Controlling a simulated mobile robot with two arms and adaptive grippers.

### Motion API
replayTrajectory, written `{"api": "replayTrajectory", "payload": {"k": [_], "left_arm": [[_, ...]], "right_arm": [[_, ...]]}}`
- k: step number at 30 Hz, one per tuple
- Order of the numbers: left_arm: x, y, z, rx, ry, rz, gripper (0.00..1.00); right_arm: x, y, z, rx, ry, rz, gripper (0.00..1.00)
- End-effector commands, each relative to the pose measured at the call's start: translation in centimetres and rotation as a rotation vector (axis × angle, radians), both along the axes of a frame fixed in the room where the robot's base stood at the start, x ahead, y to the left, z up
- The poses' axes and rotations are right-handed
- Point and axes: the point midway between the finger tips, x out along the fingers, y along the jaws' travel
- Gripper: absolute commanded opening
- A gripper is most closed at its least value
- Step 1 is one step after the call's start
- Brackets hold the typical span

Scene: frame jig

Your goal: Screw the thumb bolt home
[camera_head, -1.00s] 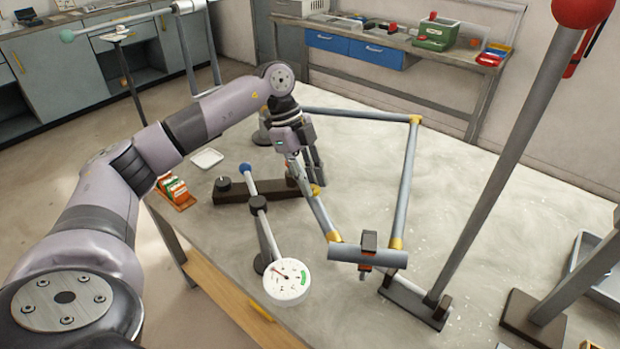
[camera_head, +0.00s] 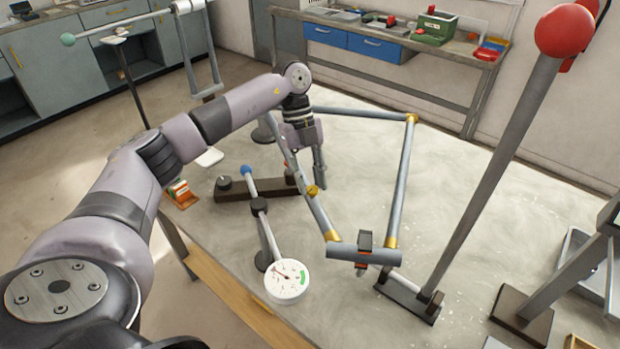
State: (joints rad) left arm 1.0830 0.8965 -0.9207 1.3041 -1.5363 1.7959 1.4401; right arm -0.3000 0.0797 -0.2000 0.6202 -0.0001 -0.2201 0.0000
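A jointed frame of grey tubes (camera_head: 401,180) with gold corner fittings lies over the table. A small gold piece (camera_head: 313,190), which may be the thumb bolt, sits on its left tube; how deep it is seated cannot be seen. My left gripper (camera_head: 307,180) points down just behind and above this piece, apart from it. Its right finger stands away from the middle of the hand, so it looks open and empty; the other finger is partly lost against the tube. My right gripper is not in view.
A dial gauge (camera_head: 287,281) on a blue-tipped rod stands in front of the gripper. A dark clamp (camera_head: 364,246) sits on the front tube. A tall red-topped post (camera_head: 490,180) rises at right. The table (camera_head: 480,160) is clear beyond the frame.

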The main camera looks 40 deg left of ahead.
Motion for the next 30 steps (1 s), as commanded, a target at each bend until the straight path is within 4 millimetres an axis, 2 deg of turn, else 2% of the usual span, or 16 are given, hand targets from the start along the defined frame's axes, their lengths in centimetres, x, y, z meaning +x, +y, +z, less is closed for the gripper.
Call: {"api": "replayTrajectory", "payload": {"k": [6,17,20,30], "left_arm": [[0.0,0.0,0.0,0.001,0.001,0.001,0.44],[0.1,0.2,0.4,0.001,0.001,0.001,0.44],[0.4,0.6,1.7,0.0,-0.002,0.003,0.44],[1.7,3.0,8.3,-0.001,-0.002,0.003,0.44]], "right_arm": [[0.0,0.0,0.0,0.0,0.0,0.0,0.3],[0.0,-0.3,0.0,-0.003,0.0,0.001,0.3],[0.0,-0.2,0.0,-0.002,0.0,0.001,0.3],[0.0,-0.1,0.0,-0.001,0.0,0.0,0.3]]}}
